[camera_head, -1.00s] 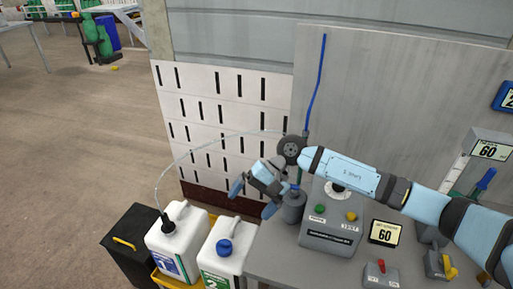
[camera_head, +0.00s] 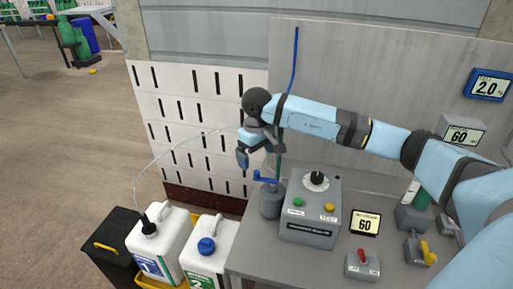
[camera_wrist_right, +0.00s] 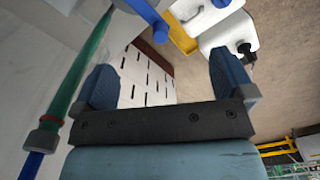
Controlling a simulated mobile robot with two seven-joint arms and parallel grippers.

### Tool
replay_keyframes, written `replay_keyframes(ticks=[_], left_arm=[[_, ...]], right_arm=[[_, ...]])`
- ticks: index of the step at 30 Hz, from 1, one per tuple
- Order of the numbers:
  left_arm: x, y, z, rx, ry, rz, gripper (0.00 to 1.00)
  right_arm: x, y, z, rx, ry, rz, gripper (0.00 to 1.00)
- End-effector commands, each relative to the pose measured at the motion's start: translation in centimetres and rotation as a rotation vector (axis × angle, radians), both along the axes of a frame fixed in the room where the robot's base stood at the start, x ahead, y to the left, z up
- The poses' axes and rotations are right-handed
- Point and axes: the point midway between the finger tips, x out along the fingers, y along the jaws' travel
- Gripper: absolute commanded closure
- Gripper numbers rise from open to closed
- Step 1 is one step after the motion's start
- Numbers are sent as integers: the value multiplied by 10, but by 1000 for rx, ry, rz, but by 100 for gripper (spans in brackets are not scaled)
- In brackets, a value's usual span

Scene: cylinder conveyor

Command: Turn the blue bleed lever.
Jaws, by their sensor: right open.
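The blue bleed lever (camera_head: 264,178) sits on top of a grey cylinder (camera_head: 271,200) at the left back of the grey bench, its handle pointing left. In the right wrist view the blue lever (camera_wrist_right: 149,17) shows at the top edge, beyond my fingers and cut off by the frame. My right gripper (camera_head: 256,158) is above the lever, just behind or over it, apart from it as far as I can see. In the right wrist view its two blue fingers (camera_wrist_right: 165,68) are spread wide with nothing between them. My left gripper is not in view.
A grey control box (camera_head: 312,212) with a knob and buttons stands right of the cylinder. A green tube with a blue hose (camera_head: 294,65) rises behind my gripper. White jugs (camera_head: 162,240) stand left of the bench. A small display (camera_head: 365,223) and switch boxes are at the right.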

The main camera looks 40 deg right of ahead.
Motion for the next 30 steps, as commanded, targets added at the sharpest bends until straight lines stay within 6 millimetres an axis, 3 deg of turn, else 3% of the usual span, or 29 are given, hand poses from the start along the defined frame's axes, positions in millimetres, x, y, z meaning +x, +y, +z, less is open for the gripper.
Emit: replay_keyframes(ticks=[5,15,28,30], left_arm=[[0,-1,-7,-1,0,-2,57],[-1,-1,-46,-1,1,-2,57],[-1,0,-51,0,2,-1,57],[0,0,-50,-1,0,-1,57]], right_arm=[[0,0,-25,2,1,-1,0],[0,0,-65,1,-2,-1,0],[0,0,-70,1,-2,-1,0],[0,0,-70,1,-1,-1,16]])
